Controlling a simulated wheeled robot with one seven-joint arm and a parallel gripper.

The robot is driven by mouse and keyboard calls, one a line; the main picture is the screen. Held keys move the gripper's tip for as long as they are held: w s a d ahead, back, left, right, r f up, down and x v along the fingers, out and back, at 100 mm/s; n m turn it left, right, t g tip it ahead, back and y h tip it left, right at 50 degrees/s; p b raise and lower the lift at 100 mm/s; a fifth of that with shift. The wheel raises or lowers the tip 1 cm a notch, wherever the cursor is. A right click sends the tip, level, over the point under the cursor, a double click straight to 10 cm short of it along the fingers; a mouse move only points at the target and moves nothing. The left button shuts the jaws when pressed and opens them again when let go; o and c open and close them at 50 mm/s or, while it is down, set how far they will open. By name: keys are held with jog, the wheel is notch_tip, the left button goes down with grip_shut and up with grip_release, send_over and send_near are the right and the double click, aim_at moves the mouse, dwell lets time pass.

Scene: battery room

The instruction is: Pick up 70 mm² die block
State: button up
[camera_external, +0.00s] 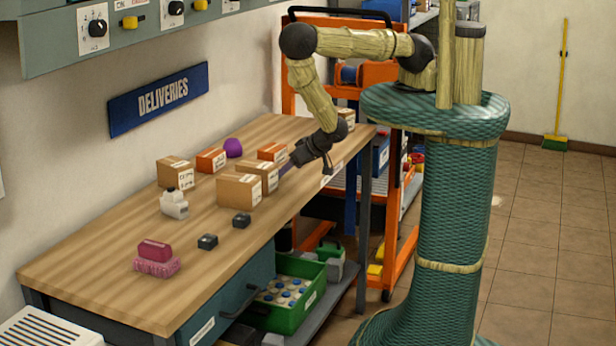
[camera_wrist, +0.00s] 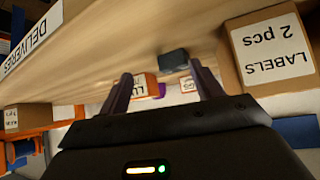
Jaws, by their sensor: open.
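Two small dark blocks, one nearer the front left (camera_external: 207,242) and one farther back (camera_external: 241,220), sit on the wooden table in the external view. Their markings are too small to read, so I cannot tell which is the 70 mm² die block. One dark block (camera_wrist: 173,62) shows in the wrist view, beyond and between my fingertips; I cannot tell which of the two it is. My gripper (camera_external: 287,168) is over the table's right part, behind the cardboard boxes, apart from both blocks. In the wrist view my gripper (camera_wrist: 160,70) is open and empty.
A box labelled LABELS (camera_wrist: 272,52) is close at right in the wrist view. A white bottle (camera_external: 174,204) and a pink item on a sponge (camera_external: 155,257) are farther left.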

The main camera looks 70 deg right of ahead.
jog(key=shift+s+d+f+n+t, duration=0.1)
jog(key=shift+s+f+n+t, duration=0.05)
jog(key=shift+s+n+t, duration=0.25)
jog(key=shift+s+d+n+t+y+p, duration=0.1)
jog(key=shift+s+n+t+y+p, duration=0.25)
jog(key=shift+n+t+y+p, duration=0.45)
jog(key=shift+s+r+n+t+y+p, duration=0.15)
jog(key=shift+s+r+n+t+y, duration=0.1)
jog(key=shift+n+t+y, duration=0.25)
jog(key=shift+s+r+n+t+y+p, duration=0.15)
jog(key=shift+s+n+t+y, duration=0.1)
jog(key=shift+n+t+y, duration=0.25)
jog(key=shift+f, duration=0.1)
jog(key=shift+w+f, duration=0.25)
jog(key=shift+w, duration=0.4)
jog(key=shift+b, duration=0.3)
